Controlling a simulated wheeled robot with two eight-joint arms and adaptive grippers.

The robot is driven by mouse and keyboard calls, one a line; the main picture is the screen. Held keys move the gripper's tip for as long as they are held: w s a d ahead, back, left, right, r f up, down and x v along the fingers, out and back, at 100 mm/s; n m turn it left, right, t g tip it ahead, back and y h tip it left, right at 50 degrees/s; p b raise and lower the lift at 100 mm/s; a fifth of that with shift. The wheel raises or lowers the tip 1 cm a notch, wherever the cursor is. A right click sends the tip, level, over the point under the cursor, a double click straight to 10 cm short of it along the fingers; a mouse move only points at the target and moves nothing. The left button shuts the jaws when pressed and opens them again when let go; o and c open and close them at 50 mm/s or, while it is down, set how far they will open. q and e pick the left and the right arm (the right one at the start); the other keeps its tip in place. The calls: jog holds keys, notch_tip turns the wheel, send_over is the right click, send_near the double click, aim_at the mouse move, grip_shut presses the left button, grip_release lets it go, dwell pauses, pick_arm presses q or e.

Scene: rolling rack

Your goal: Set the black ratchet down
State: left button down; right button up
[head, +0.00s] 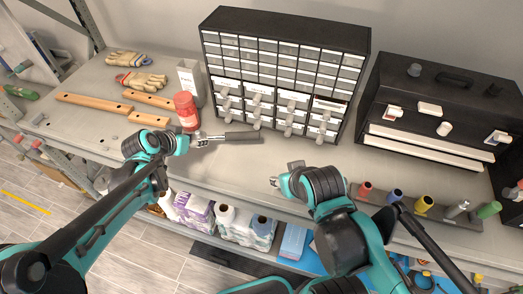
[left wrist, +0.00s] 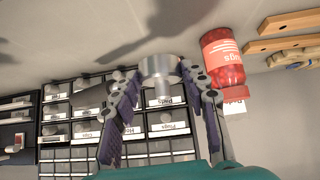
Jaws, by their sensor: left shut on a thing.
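The black ratchet (head: 243,136) shows in the head view with its dark handle pointing right and its silver head at the left end. My left gripper (head: 192,139) is shut on the silver head. In the left wrist view, my left gripper's fingers (left wrist: 158,88) stand on both sides of the round silver ratchet head (left wrist: 160,68). A dark shadow falls on the grey worktop (head: 225,165). I cannot tell the exact gap between ratchet and worktop. My right gripper (head: 276,182) is near the front edge, mostly hidden by its own wrist.
A red bottle (head: 187,112) stands just behind my left gripper. A drawer cabinet (head: 205,50) stands behind the ratchet. A black toolbox (head: 440,85) is at right, with a rack of coloured bottles (head: 467,222) in front. Wooden bars (head: 95,103) and gloves (head: 140,80) lie at left.

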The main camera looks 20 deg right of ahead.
pick_arm(q)
notch_tip(320, 180, down, 6)
jog(key=shift+f+b, duration=0.15)
jog(key=shift+b, duration=0.75)
notch_tip(320, 180, down, 3)
jog(key=shift+r+b, duration=0.1)
jog(key=shift+b, duration=0.35)
jog(key=shift+f, duration=0.45)
jog(key=c, duration=0.8)
grip_release()
jog(key=shift+s+a+r, duration=0.1)
jog(key=s+a+r+n+y+p, duration=0.1)
jog(key=s+a+r+n, duration=0.1)
jog(key=s+a+r, duration=0.2)
jog(key=s+a+r+n+y+p, duration=0.1)
jog(key=s+a+r, duration=0.3)
jog(key=s, duration=0.7)
jog(key=s+a+r+n+y, duration=0.3)
jog(key=s+a+r, duration=0.1)
jog(key=s, duration=0.3)
jog(key=shift+s+a+r+n+p, duration=0.1)
jog(key=shift+s+a+n+p, duration=0.1)
jog(key=shift+a, duration=0.15)
jog(key=shift+s+a+r+n+p, duration=0.1)
jog(key=shift+a+p, duration=0.1)
jog(key=shift+a, duration=0.15)
